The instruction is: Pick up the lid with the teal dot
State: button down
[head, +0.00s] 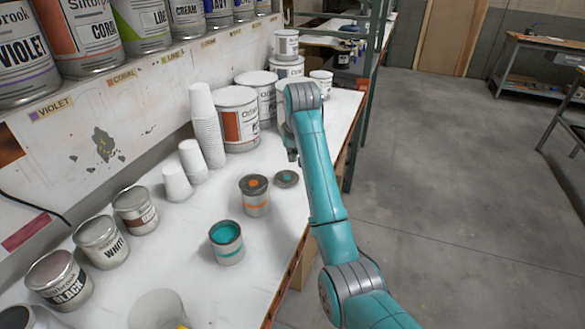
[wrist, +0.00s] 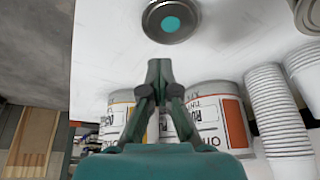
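The lid with the teal dot (head: 287,178) lies flat on the white table near its right edge, beside a can with an orange-dot lid (head: 255,184). The teal-dot lid (wrist: 172,20) also shows at the top of the wrist view, grey-rimmed, partly cut off by the frame. My gripper (wrist: 160,70) has its fingertips together with nothing between them, apart from the lid. In the head view my gripper (head: 292,155) points down just beyond the lid, mostly hidden by my arm.
An open can of teal paint (head: 227,242) stands nearer on the table. Stacked white cups (head: 206,125) and large paint cans (head: 238,118) stand at the back. Small cans labelled black (head: 60,280) and white (head: 101,242) line the left side. Bare tabletop surrounds the lid.

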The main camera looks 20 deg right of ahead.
notch_tip(320, 180, up, 2)
jog(key=shift+r, duration=0.1)
jog(key=c, duration=1.9)
grip_release()
jog(key=o, duration=1.9)
jog(key=shift+d, duration=0.1)
jog(key=n+y, duration=0.5)
jog(key=n, duration=0.4)
send_near(287, 178)
jog(key=x, duration=0.3)
jog(key=shift+w+d, duration=0.1)
jog(key=shift+x, duration=2.6)
